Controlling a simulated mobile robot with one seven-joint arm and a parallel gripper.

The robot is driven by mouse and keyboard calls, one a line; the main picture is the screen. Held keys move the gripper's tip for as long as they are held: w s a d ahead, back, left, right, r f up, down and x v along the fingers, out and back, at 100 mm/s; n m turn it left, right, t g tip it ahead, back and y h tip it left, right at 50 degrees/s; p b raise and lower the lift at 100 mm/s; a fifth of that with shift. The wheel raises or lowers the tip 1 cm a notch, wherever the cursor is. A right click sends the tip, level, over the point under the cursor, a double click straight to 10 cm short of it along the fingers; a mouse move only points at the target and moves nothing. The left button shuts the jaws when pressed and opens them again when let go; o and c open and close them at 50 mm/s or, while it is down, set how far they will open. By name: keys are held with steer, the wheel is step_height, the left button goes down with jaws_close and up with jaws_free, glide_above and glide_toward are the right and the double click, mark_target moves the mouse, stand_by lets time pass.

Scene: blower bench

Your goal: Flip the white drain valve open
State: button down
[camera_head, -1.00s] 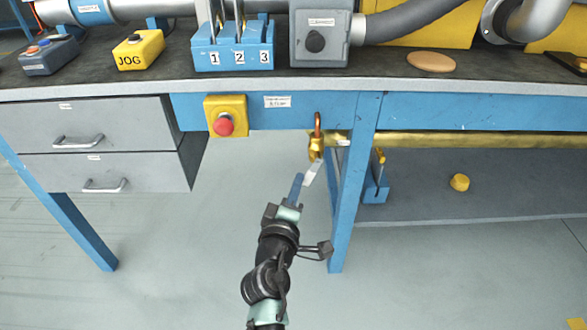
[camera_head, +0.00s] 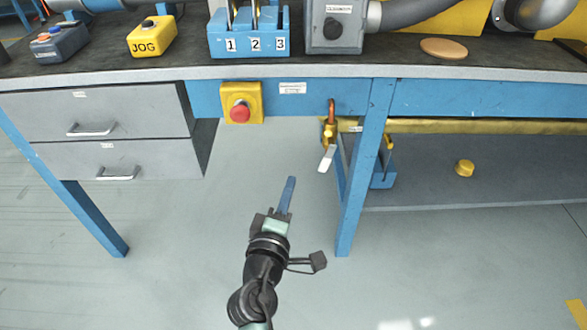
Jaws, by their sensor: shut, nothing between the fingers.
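The drain valve has a brass body (camera_head: 329,132) at the end of a yellow pipe, under the bench edge beside the blue leg. Its white lever (camera_head: 326,159) hangs down from the body, tilted slightly to the lower left. An orange-copper piece (camera_head: 331,109) rises above the body. My gripper (camera_head: 290,183) is shut and empty, its blue fingers pointing up. In the picture it is left of and below the lever, with a visible gap between them. Depth between them is hard to judge.
The blue bench leg (camera_head: 362,170) stands just right of the valve. A red button on a yellow box (camera_head: 241,103) is on the bench front to the left. Grey drawers (camera_head: 100,118) are farther left. The space below the button is open floor.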

steer(key=shift+v, duration=1.95)
